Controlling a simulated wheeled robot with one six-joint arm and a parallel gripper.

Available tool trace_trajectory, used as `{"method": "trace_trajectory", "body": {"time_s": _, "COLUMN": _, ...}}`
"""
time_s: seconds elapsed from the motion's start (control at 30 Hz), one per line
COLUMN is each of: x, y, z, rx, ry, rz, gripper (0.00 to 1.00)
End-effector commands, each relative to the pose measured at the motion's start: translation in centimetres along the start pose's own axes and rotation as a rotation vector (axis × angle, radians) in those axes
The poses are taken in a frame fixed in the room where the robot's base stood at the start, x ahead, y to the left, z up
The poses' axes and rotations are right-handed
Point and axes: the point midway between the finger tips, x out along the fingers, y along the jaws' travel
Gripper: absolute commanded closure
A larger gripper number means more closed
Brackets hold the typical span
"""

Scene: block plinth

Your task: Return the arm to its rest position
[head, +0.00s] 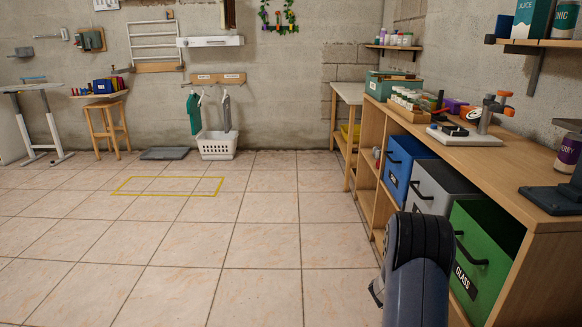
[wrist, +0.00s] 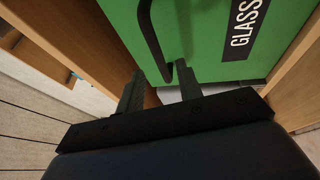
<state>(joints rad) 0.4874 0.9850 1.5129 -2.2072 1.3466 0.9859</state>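My gripper (wrist: 160,88) shows in the wrist view with its two dark fingers spread apart. Nothing is visibly clamped between them. The green GLASS bin (wrist: 210,35) lies ahead of the fingers, and its black handle (wrist: 150,38) reaches down close to the gap between the fingertips. I cannot tell whether the fingers touch the handle. In the head view my arm (head: 418,262) stands in front of the shelf unit, left of the green bin (head: 482,262). My fingers are hidden or not clear there.
The wooden shelf unit (head: 530,240) also holds a grey bin (head: 437,185) and a blue bin (head: 405,168). Tools and a dark stand (head: 550,198) rest on its top. The tiled floor (head: 250,230) on the left is clear, with a yellow outlined rectangle (head: 168,194).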

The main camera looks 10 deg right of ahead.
Motion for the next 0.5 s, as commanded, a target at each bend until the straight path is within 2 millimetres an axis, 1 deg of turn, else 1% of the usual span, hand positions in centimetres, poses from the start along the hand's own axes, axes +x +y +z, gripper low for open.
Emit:
{"method": "trace_trajectory", "body": {"time_s": 0.03, "x": 1.1, "y": -0.2, "z": 0.1, "rx": 0.002, "ry": -0.005, "rz": 0.001, "gripper": 0.66}}
{"method": "trace_trajectory", "body": {"time_s": 0.1, "x": 2.5, "y": -0.1, "z": 0.1, "rx": 0.001, "ry": -0.003, "rz": 0.002, "gripper": 0.66}}
{"method": "trace_trajectory", "body": {"time_s": 0.3, "x": 5.8, "y": -0.1, "z": 0.1, "rx": 0.0, "ry": -0.003, "rz": 0.002, "gripper": 0.66}}
{"method": "trace_trajectory", "body": {"time_s": 0.43, "x": 7.2, "y": -0.1, "z": 0.1, "rx": 0.0, "ry": -0.001, "rz": 0.001, "gripper": 0.66}}
{"method": "trace_trajectory", "body": {"time_s": 0.5, "x": 6.5, "y": 0.2, "z": -0.3, "rx": -0.001, "ry": 0.003, "rz": 0.0, "gripper": 0.66}}
